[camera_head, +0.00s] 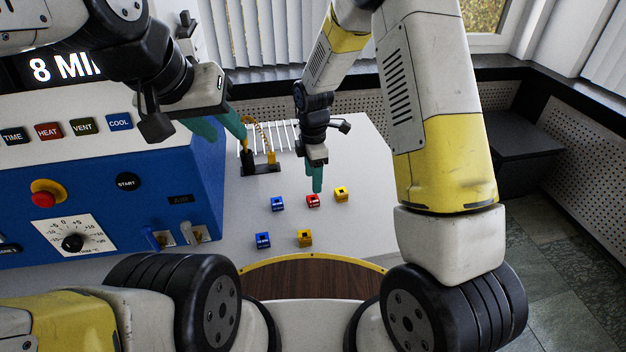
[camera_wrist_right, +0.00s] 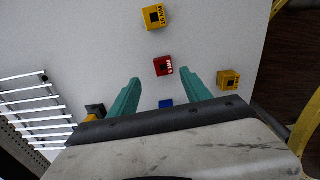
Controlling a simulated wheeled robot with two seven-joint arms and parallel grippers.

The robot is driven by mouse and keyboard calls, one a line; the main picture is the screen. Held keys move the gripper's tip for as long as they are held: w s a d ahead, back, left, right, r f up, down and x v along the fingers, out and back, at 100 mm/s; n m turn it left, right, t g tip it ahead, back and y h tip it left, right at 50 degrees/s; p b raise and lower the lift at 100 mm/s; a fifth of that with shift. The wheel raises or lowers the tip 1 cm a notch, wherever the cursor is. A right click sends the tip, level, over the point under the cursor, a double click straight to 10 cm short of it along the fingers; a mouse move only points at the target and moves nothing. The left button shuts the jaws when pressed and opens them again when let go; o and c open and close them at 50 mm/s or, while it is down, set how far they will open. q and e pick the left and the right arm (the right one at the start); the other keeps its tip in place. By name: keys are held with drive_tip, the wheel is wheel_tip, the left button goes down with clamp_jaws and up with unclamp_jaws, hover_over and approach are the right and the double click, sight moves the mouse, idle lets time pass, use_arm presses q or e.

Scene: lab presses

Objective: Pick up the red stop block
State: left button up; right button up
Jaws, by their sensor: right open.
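The red stop block (camera_head: 312,201) lies on the light table top, between a blue block (camera_head: 277,203) and a yellow block (camera_head: 341,194). My right gripper (camera_head: 317,188) points down just above it, with its teal fingers partly covering it. In the right wrist view the red stop block (camera_wrist_right: 163,67) shows near the fingertips, centred in the gap of my right gripper (camera_wrist_right: 166,80), which is open and empty. Whether the fingers are level with the block I cannot tell. My left gripper (camera_head: 231,137) hangs by the blue press, its teal fingers apart and empty.
Another blue block (camera_head: 262,240) and yellow block (camera_head: 305,237) lie nearer the front edge. A rack of white rods (camera_head: 284,134) and a black holder (camera_head: 261,168) stand behind. The blue press (camera_head: 110,200) fills the left. The table right of the blocks is clear.

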sight(313, 201)
drive_tip(key=f, duration=0.7)
drive_tip(key=shift+s, duration=0.35)
clamp_jaws()
